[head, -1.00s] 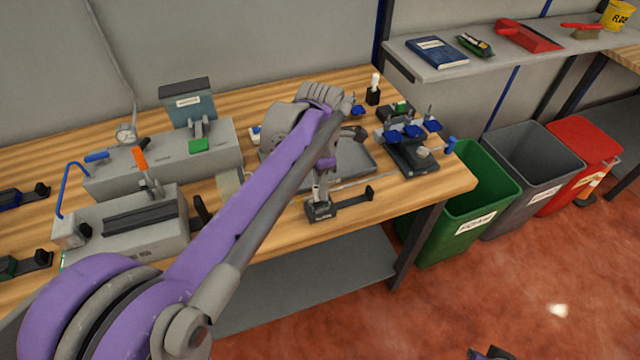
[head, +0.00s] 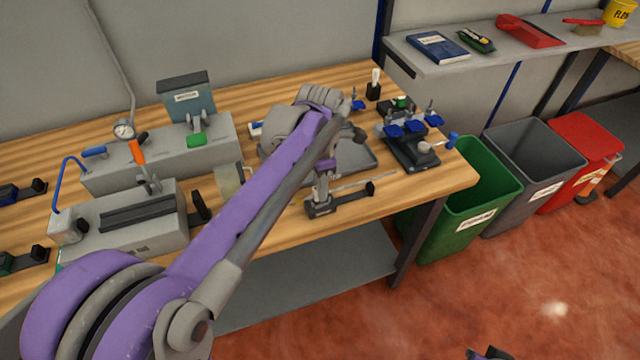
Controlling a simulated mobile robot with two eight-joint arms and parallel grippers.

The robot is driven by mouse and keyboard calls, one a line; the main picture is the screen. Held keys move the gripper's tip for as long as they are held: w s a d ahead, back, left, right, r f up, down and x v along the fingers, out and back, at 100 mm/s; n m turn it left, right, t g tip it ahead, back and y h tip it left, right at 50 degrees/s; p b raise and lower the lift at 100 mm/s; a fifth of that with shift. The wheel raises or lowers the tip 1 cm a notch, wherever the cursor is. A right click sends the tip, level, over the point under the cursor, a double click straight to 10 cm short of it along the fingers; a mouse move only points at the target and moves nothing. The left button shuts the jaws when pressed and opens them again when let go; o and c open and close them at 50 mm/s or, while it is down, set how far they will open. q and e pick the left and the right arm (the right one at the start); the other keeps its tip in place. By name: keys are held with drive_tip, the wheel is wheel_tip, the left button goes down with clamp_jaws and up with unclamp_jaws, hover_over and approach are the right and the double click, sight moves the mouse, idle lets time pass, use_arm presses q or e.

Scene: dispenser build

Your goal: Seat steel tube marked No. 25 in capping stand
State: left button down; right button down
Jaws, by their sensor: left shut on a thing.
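My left gripper (head: 321,203) reaches down over the front of the bench, at the left end of a low black holder (head: 352,196). It is shut on a thin steel tube (head: 372,182), which runs out to the right just behind the holder. I cannot read a number on the tube or tell whether it touches the holder. No label shows which fixture is the capping stand; a dark fixture with blue clamps (head: 412,150) stands at the bench's right end. A dark part at the bottom edge may be my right gripper (head: 490,353); its jaws do not show.
A grey tray (head: 365,160) lies behind my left arm. Grey machines (head: 130,222) with levers and a dial gauge (head: 124,130) fill the bench's left. Green (head: 455,215), grey and red bins stand beyond its right edge. A shelf (head: 480,58) is at the back right.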

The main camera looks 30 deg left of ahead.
use_arm(q)
drive_tip(key=shift+f+b, duration=0.35)
drive_tip(key=shift+f, duration=0.3)
use_arm(e)
drive_tip(key=shift+s+f, duration=0.1)
drive_tip(key=shift+f, duration=0.3)
use_arm(q)
drive_tip(key=shift+c, duration=1.5)
unclamp_jaws()
drive_tip(key=shift+r, duration=0.1)
drive_tip(key=shift+r+p, duration=2.15)
drive_tip(key=shift+r, duration=1.35)
use_arm(e)
drive_tip(key=r, duration=0.1)
drive_tip(key=w+r, duration=0.1)
drive_tip(key=r, duration=0.3)
drive_tip(key=shift+w+r, duration=0.25)
drive_tip(key=shift+w, duration=0.15)
use_arm(q)
drive_tip(key=s+d+f+m+t, duration=0.2)
drive_tip(key=s+m, duration=0.5)
drive_tip(key=m, duration=0.7)
drive_tip(key=s+d+f+m+t, duration=0.3)
drive_tip(key=s+f+m, duration=0.4)
drive_tip(key=m, duration=0.6)
drive_tip(key=shift+s+d+m+t, duration=0.3)
drive_tip(key=shift+s+d+m, duration=0.1)
drive_tip(key=shift+d, duration=0.5)
